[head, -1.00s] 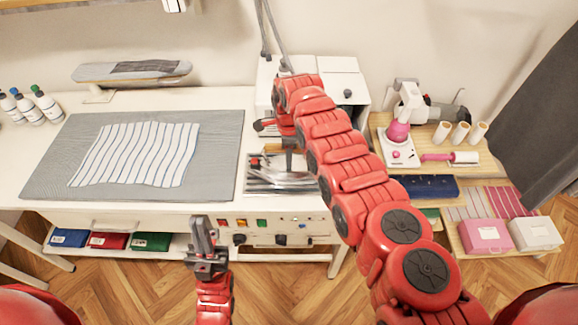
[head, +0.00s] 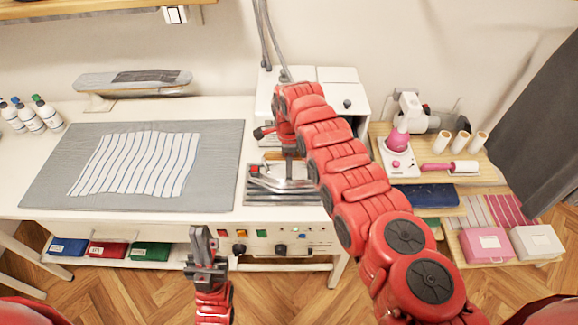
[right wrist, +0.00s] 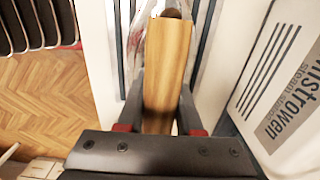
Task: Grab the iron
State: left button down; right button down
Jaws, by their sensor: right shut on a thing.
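The silver iron (head: 284,183) is at the metal rest on the right end of the white ironing station, partly hidden by my right arm. In the right wrist view its wooden handle (right wrist: 168,65) lies between the fingers of my right gripper (right wrist: 162,112), which is shut on it. In the head view my right gripper (head: 289,150) is above the iron, and its fingertips are hard to make out. My left gripper (head: 201,243) points up in front of the table edge, away from the iron. Its finger gap is not clear.
A grey mat (head: 50,180) with a striped cloth (head: 135,163) covers the table's left. A white steam unit (head: 342,82) stands behind the iron, with hoses rising from it. A wooden shelf (head: 490,175) with thread cones is on the right. Bottles stand at far left.

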jog(key=shift+w+r, duration=0.1)
jog(key=shift+r, duration=0.75)
jog(key=shift+r+b, duration=0.6)
jog(key=shift+b, duration=0.2)
jog(key=shift+s+d+r+p, duration=0.15)
jog(key=shift+s+r+p, duration=0.1)
jog(key=shift+p, duration=0.25)
jog(key=shift+s+p, duration=0.3)
jog(key=shift+s, duration=0.4)
jog(key=s+d+r+p, duration=0.1)
jog(key=s+p, duration=0.6)
jog(key=s, duration=0.7)
jog(key=shift+d+r, duration=0.2)
jog(key=shift+d, duration=0.25)
